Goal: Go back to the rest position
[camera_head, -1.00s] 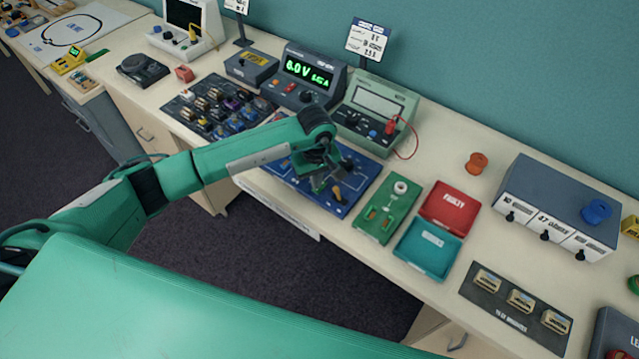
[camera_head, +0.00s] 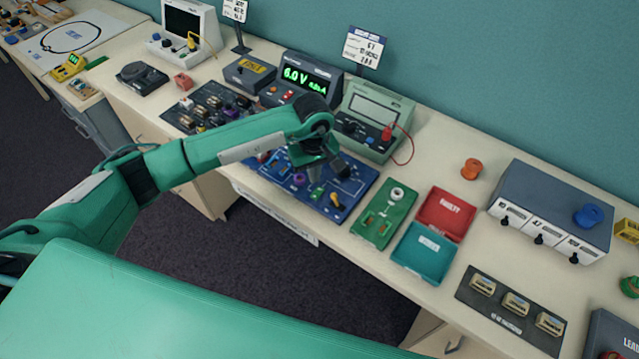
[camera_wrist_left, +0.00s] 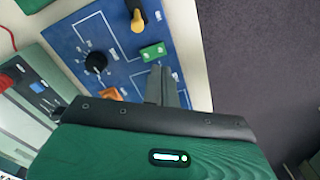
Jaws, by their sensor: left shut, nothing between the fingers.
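My left gripper (camera_head: 317,188) hangs over the blue circuit board (camera_head: 352,190) on the bench, fingers pointing down. Its fingers are shut with nothing between them; they also show in the left wrist view (camera_wrist_left: 162,88). In that view the blue board (camera_wrist_left: 95,35) lies below, with a black knob (camera_wrist_left: 95,62), a green part (camera_wrist_left: 153,52) and a yellow-handled part (camera_wrist_left: 138,20). My fingers overlap the board's edge there; I cannot tell the exact height above it. My right gripper is not in any view.
A green meter (camera_head: 372,120) with a red plug and a 6.0 V power supply (camera_head: 300,80) stand behind. A green board (camera_head: 384,215), a red tray (camera_head: 445,212) and a teal tray (camera_head: 422,254) lie to the right. Dark floor is open in front.

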